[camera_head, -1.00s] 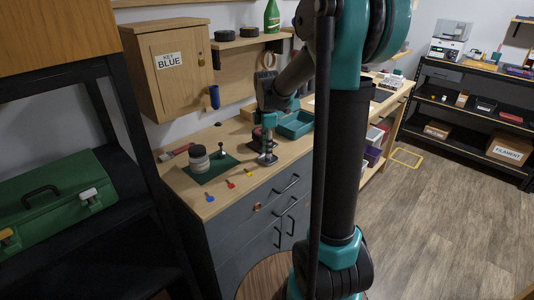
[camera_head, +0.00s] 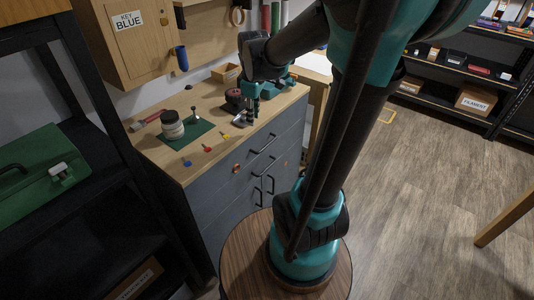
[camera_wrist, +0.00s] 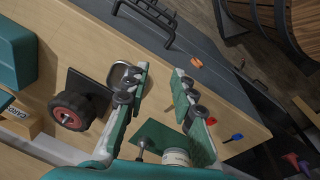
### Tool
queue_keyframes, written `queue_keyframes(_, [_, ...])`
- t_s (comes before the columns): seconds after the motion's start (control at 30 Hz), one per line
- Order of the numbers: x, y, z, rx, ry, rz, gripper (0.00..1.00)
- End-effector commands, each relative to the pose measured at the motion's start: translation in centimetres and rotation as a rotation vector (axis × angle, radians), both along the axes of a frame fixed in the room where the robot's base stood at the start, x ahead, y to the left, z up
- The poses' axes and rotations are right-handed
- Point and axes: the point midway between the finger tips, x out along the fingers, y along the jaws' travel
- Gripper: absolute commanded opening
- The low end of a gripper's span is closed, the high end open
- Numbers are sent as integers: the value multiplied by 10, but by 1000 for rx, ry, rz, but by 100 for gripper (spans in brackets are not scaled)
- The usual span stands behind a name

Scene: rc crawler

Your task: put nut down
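No nut can be made out in either view. My gripper (camera_head: 246,121) is low over the wooden worktop (camera_head: 215,150), near its front edge. In the wrist view my gripper (camera_wrist: 160,72) shows its two green fingers apart, with nothing visible between the tips. A small metal dish (camera_wrist: 122,76) lies on the worktop, partly behind the left finger. A black wheel with a red hub (camera_wrist: 70,112) is beside the dish, next to a dark block (camera_wrist: 88,84). The wheel also shows in the head view (camera_head: 233,97).
Red (camera_head: 206,148), blue (camera_head: 187,163) and yellow (camera_head: 225,136) keys lie near the front edge. An orange piece (camera_wrist: 196,62) is at the cabinet front. A round wooden-topped stool (camera_head: 240,270) stands below.

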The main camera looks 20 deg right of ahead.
Motion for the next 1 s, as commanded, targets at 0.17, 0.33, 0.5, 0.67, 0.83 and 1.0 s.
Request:
queue_keyframes(0.17, [-68, -13, -54, 96, -100, -456, 25])
queue_keyframes(0.33, [-114, -19, -89, 190, -164, -777, 25])
queue_keyframes(0.5, [-134, -21, -104, 241, -190, -924, 25])
queue_keyframes(0.67, [-135, -21, -105, 248, -194, -943, 25])
queue_keyframes(0.83, [-135, -21, -105, 247, -193, -941, 25])
queue_keyframes(1.0, [-135, -21, -105, 246, -192, -940, 25])
